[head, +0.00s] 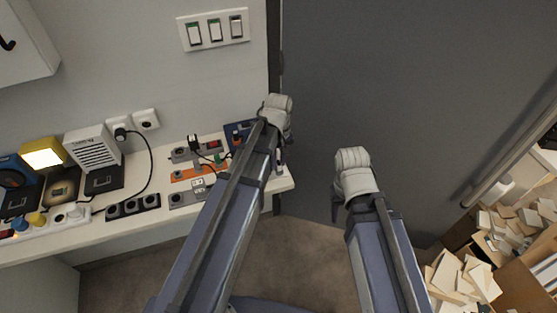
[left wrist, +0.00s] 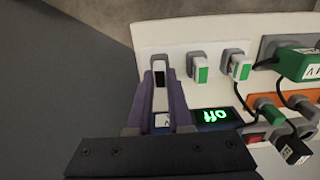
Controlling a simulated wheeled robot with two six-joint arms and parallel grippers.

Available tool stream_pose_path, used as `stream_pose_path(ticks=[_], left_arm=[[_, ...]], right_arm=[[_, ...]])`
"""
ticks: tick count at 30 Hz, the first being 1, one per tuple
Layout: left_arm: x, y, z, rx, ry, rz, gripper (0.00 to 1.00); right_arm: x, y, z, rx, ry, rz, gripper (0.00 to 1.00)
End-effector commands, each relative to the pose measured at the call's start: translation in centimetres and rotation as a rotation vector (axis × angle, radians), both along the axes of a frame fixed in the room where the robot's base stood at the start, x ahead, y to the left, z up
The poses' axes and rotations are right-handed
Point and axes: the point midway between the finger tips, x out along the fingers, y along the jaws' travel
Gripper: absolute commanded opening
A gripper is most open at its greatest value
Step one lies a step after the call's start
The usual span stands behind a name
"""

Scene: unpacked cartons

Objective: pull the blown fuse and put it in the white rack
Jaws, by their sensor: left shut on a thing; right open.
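In the left wrist view, a white fuse with a black window (left wrist: 160,77) stands between the two purple fingers of my left gripper (left wrist: 158,100), which is shut on it. A grey holder shows right behind this fuse; I cannot tell whether the fuse is still seated. Two white fuses with green windows, one (left wrist: 198,70) and another (left wrist: 239,69), sit in grey holders to its right. In the head view my left gripper (head: 280,160) is at the table's right end, mostly hidden by my arm. My right gripper (head: 336,208) is open and empty, off the table. I cannot make out the white rack.
Green and black plugs with cables (left wrist: 297,63) crowd the right. The white table (head: 150,222) also bears a slatted white box (head: 92,148) and sockets. Cartons (head: 525,275) stand at right; the floor between is free.

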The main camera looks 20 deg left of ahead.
Motion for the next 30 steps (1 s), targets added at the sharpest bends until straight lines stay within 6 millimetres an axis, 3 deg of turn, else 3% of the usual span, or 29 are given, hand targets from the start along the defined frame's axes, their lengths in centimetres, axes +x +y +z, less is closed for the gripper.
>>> stream_pose_path(ticks=[2,3,12,23,30], left_arm=[[0.0,0.0,0.0,0.0,0.0,0.0,0.0],[0.0,0.0,0.0,0.0,0.0,0.0,0.2],[0.0,0.0,0.0,0.0,0.0,0.0,0.53],[0.0,0.0,0.3,0.0,0.0,0.0,0.53],[0.0,0.0,2.3,0.0,0.0,0.0,0.53]], right_arm=[[0.0,0.0,0.0,0.0,0.0,0.0,0.5],[0.0,0.0,0.0,0.0,0.0,0.0,0.5],[0.0,0.0,0.0,0.0,0.0,0.0,0.5],[0.0,0.0,0.3,0.0,0.0,0.0,0.5],[0.0,0.0,2.3,0.0,0.0,0.0,0.5]])
